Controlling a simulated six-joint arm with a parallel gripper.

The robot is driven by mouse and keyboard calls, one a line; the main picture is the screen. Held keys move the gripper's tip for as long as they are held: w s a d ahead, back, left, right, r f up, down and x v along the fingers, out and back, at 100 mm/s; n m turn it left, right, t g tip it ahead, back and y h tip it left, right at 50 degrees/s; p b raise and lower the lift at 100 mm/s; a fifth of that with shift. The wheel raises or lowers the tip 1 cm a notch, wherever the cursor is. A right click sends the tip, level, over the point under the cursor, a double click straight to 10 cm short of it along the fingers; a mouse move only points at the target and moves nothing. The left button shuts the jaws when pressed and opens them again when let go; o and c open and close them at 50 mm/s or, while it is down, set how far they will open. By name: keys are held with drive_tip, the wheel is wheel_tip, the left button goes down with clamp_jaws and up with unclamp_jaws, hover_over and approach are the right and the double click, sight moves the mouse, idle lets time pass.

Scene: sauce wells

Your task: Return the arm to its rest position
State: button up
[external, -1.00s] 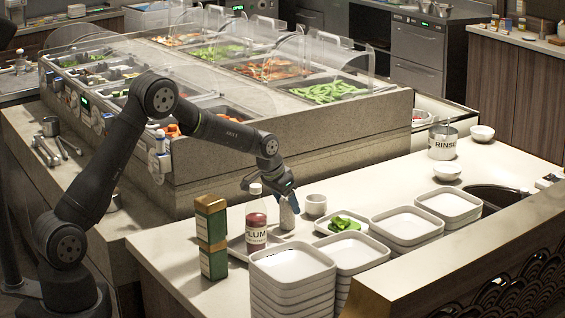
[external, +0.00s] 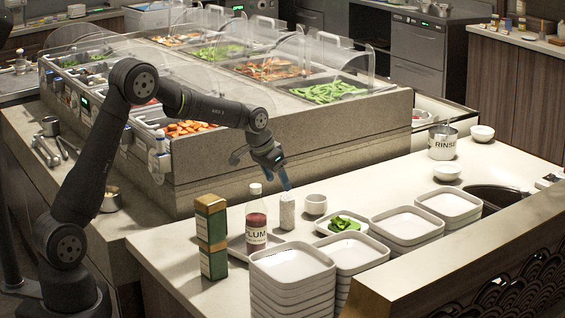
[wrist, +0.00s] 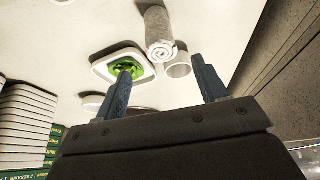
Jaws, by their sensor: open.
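My gripper (external: 262,168) is open and empty. In the external view it hangs above the counter, over and a little left of a rolled white towel (external: 287,211) that stands upright. In the wrist view the two blue-grey fingers (wrist: 162,88) are spread apart with nothing between them. The towel (wrist: 159,32) shows beyond the fingertips, apart from them. My arm is bent, raised at the elbow and reaching right over the counter's left end.
A plum sauce bottle (external: 256,222), a green and gold box (external: 211,237), a small white cup (external: 315,204), a plate with greens (external: 322,227) and stacked square dishes (external: 292,264) crowd the counter below. The food bar (external: 300,140) with clear guards stands behind.

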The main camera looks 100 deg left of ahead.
sight(289, 196)
drive_tip(key=x, duration=1.2)
drive_tip(key=shift+f, duration=0.3)
wheel_tip(289, 196, up, 3)
drive_tip(key=shift+f, duration=0.1)
drive_tip(key=shift+r, duration=0.6)
drive_tip(key=shift+f, duration=0.15)
